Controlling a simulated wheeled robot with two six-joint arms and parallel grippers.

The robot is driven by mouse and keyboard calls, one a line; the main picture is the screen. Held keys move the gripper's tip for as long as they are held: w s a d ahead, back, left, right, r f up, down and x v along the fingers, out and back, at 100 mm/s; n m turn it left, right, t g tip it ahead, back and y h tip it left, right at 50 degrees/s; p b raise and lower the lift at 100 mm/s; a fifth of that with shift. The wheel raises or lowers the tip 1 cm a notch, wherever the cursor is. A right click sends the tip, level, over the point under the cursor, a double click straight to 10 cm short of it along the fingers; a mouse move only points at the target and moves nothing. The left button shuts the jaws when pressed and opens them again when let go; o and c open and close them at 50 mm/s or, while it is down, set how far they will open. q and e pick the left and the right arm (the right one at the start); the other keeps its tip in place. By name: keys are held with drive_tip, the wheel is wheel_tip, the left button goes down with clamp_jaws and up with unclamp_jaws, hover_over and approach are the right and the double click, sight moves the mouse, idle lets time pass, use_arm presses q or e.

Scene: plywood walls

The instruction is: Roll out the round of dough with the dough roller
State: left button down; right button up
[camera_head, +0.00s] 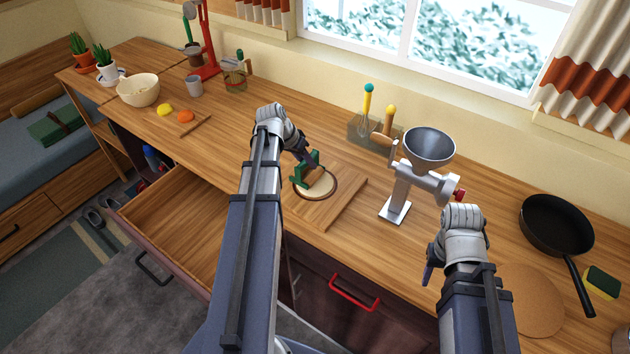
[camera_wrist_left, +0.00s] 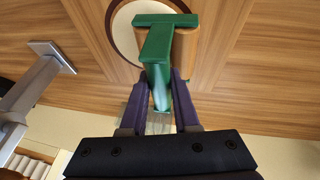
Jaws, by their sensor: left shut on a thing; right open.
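The round of dough (camera_head: 318,187) is a pale disc inside a dark ring on the wooden board (camera_head: 338,208); it also shows at the top of the left wrist view (camera_wrist_left: 126,36). The dough roller (camera_head: 309,173) has a green handle and frame and a wooden roller. My left gripper (camera_head: 304,160) is shut on the green handle. In the left wrist view its fingers (camera_wrist_left: 160,85) sit on both sides of the handle (camera_wrist_left: 158,52). The roller covers part of the dough; whether it touches is unclear. My right gripper (camera_head: 431,262) is open and empty at the counter's front edge.
A metal grinder (camera_head: 402,190) stands right of the board. A pan (camera_head: 556,226) and a round mat (camera_head: 530,300) are further right. A drawer (camera_head: 180,222) stands open at the front left. Counter space left of the board is clear.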

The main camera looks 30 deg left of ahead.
use_arm(q)
drive_tip(key=shift+s+d+f, duration=0.1)
drive_tip(key=shift+s+d, duration=0.1)
drive_tip(key=shift+d, duration=1.4)
drive_tip(key=shift+s+d+f, duration=0.1)
drive_tip(key=shift+s+d, duration=0.05)
drive_tip(key=shift+d, duration=1.45)
use_arm(e)
drive_tip(key=shift+f, duration=0.15)
use_arm(q)
drive_tip(key=shift+a, duration=0.1)
drive_tip(key=shift+w+a+r, duration=0.1)
drive_tip(key=shift+w+a, duration=0.1)
drive_tip(key=shift+a, duration=1.55)
drive_tip(key=shift+w+a+r, duration=0.1)
drive_tip(key=shift+w+a, duration=0.1)
drive_tip(key=shift+a, duration=1.5)
drive_tip(key=shift+d, duration=0.1)
hover_over(323, 187)
drive_tip(key=shift+f, duration=0.2)
drive_tip(key=shift+r, duration=0.45)
use_arm(e)
drive_tip(key=shift+r, duration=0.4)
use_arm(q)
wheel_tip(323, 187, up, 6)
drive_tip(key=p, duration=0.6)
drive_tip(key=shift+p, duration=0.35)
use_arm(e)
wheel_tip(323, 187, up, 6)
